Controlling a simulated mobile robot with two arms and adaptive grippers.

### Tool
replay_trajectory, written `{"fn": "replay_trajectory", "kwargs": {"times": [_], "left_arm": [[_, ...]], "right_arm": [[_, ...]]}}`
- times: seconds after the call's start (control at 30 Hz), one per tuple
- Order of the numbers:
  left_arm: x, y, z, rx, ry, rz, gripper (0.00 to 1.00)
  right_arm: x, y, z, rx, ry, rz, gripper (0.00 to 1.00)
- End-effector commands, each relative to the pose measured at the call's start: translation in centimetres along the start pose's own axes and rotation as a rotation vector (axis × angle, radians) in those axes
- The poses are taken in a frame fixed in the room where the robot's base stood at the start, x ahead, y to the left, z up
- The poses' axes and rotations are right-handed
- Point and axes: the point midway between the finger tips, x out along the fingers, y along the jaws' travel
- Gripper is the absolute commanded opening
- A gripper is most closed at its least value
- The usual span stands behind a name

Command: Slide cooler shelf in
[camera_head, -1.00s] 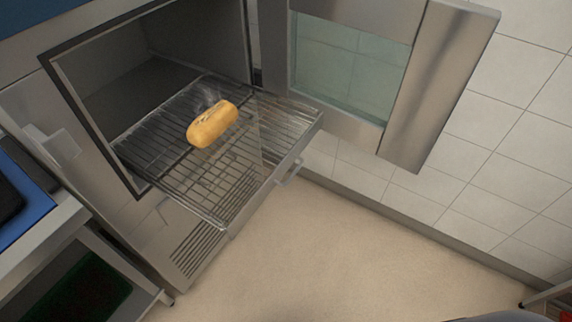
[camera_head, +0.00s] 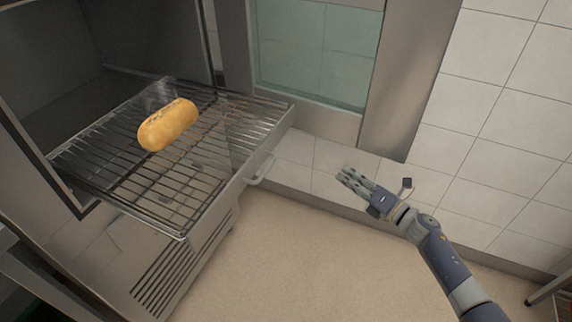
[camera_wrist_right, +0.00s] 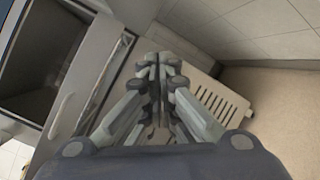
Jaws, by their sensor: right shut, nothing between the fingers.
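The cooler shelf (camera_head: 120,184) is a wire rack pulled partly out of the open cooler (camera_head: 60,100). Its metal front has a small handle (camera_head: 259,169). A bread loaf (camera_head: 168,124) lies on the rack. My right gripper (camera_head: 345,176) is shut and empty, to the right of the shelf handle and apart from it. In the right wrist view its fingers (camera_wrist_right: 158,68) are together with nothing between them; the shelf front (camera_wrist_right: 85,85) and its handle (camera_wrist_right: 60,115) show to their left. My left gripper is not in view.
The cooler door (camera_head: 320,50) with a glass pane stands open behind the shelf, along the tiled wall (camera_head: 500,90). A vent grille (camera_head: 165,280) is below the shelf. The beige floor (camera_head: 310,260) in front is clear.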

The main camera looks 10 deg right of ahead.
Motion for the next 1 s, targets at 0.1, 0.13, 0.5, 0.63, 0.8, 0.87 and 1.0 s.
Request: {"fn": "replay_trajectory", "kwargs": {"times": [0.1, 0.13, 0.5, 0.63, 0.8, 0.87, 1.0], "left_arm": [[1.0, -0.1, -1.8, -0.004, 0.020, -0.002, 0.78], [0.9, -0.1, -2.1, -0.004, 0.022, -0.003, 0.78], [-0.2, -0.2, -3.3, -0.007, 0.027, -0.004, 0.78], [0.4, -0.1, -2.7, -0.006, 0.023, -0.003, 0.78], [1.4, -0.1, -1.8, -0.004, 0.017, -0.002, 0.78], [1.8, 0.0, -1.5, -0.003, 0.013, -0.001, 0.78], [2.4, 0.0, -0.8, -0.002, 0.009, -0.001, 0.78]], "right_arm": [[1.0, 5.8, 1.1, -0.458, 0.107, 0.192, 0.00], [1.0, 6.9, 1.1, -0.551, 0.128, 0.227, 0.00], [1.4, 11.9, 0.7, -0.950, 0.217, 0.366, 0.00], [3.5, 12.5, -0.1, -0.945, 0.215, 0.366, 0.00], [7.0, 13.3, -1.3, -0.943, 0.213, 0.366, 0.00], [8.2, 13.5, -1.7, -0.942, 0.213, 0.365, 0.00], [10.6, 14.0, -2.6, -0.941, 0.214, 0.364, 0.00]]}}
